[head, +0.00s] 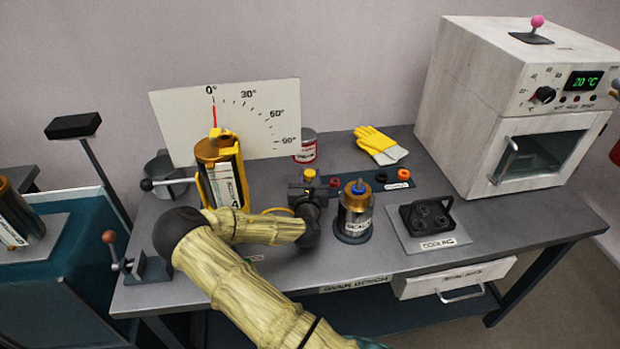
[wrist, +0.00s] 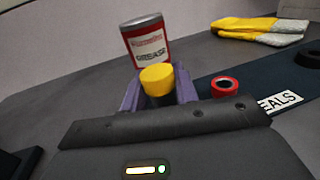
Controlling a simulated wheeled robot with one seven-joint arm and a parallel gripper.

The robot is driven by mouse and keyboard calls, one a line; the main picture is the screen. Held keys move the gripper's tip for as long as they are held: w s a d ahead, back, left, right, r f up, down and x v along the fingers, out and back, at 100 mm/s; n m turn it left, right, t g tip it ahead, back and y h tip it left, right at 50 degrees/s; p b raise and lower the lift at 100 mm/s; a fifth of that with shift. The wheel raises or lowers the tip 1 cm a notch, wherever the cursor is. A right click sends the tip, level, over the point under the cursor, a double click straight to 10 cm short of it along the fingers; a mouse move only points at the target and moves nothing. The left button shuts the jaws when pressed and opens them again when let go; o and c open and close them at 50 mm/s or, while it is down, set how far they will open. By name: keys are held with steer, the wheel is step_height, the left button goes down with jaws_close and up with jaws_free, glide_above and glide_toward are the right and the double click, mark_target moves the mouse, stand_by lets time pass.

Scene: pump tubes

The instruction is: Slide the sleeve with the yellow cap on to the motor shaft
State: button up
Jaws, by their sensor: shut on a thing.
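The yellow cap (head: 309,174) shows at the tip of my gripper (head: 308,186), just left of the upright motor-like cylinder. In the wrist view the yellow cap (wrist: 157,79) with a dark body below sits between the purple fingers of my gripper (wrist: 159,92). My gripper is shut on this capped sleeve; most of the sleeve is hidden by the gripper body. The labelled silver cylinder (head: 355,222) stands on a dark round base, with a gold-and-blue top (head: 358,190) that may be the shaft. It is apart from the sleeve.
A grease can (head: 305,148) stands behind my gripper. Behind the cylinder is a seal mat (head: 369,180) with coloured rings. A dark block (head: 430,218), yellow gloves (head: 378,145) and white oven (head: 520,105) are to the right. A gold tube (head: 215,150) in a yellow clamp stands left.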

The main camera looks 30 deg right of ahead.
mark_target(310, 172)
step_height(310, 172, up, 4)
steer(key=shift+f+p, duration=0.1)
steer(key=shift+p, duration=0.2)
steer(key=v, duration=1.3)
steer(key=shift+s+f, duration=0.1)
steer(key=shift+s, duration=0.15)
steer(key=shift+a+r+p, duration=0.15)
steer(key=shift+r+p, duration=0.15)
steer(key=shift+p, duration=0.4)
steer(key=p+v, duration=0.1)
steer(key=p, duration=0.3)
steer(key=shift+s+a+p, duration=0.15)
steer(key=shift+s+p, duration=0.2)
steer(key=shift+s, duration=0.05)
steer(key=shift+f+p+v, duration=0.1)
steer(key=shift+p+v, duration=0.4)
steer(key=shift+v, duration=0.15)
steer(key=shift+f+p+v, duration=0.15)
steer(key=shift+p+v, duration=0.35)
steer(key=shift+v, duration=0.2)
